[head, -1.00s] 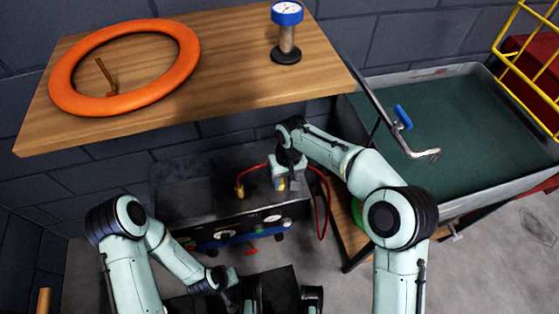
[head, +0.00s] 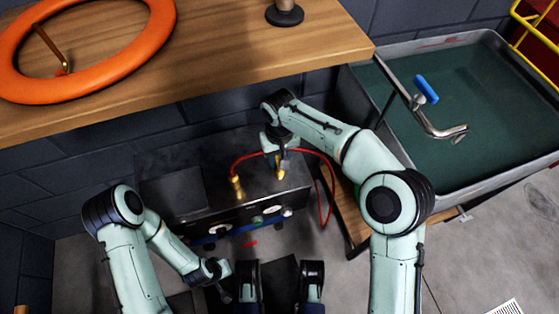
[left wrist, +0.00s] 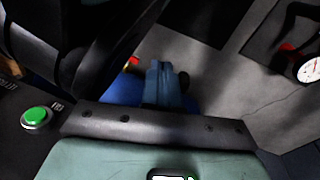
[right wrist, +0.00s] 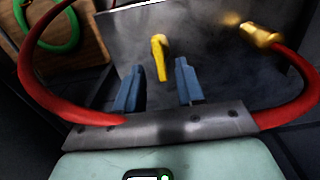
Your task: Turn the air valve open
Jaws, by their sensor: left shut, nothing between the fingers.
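The yellow valve lever (right wrist: 160,57) stands on a dark metal box, just beyond my right fingertips in the right wrist view. It also shows in the head view (head: 281,167) below my right gripper (head: 283,150). My right gripper (right wrist: 158,80) is open, its blue fingers apart with nothing held; I cannot tell whether the lever's tip is between them. A red hose (head: 322,161) runs past this gripper and joins a brass fitting (head: 236,186) on the box. My left gripper (left wrist: 160,84) is shut and empty, low in front of the box.
The dark box (head: 185,192) has a front panel with dials. A wooden bench (head: 210,60) with an orange ring (head: 100,75) overhangs behind it. A grey basin (head: 450,110) with a blue-handled spout (head: 425,90) is at right. The left wrist view shows a green button (left wrist: 35,116) and a gauge (left wrist: 310,70).

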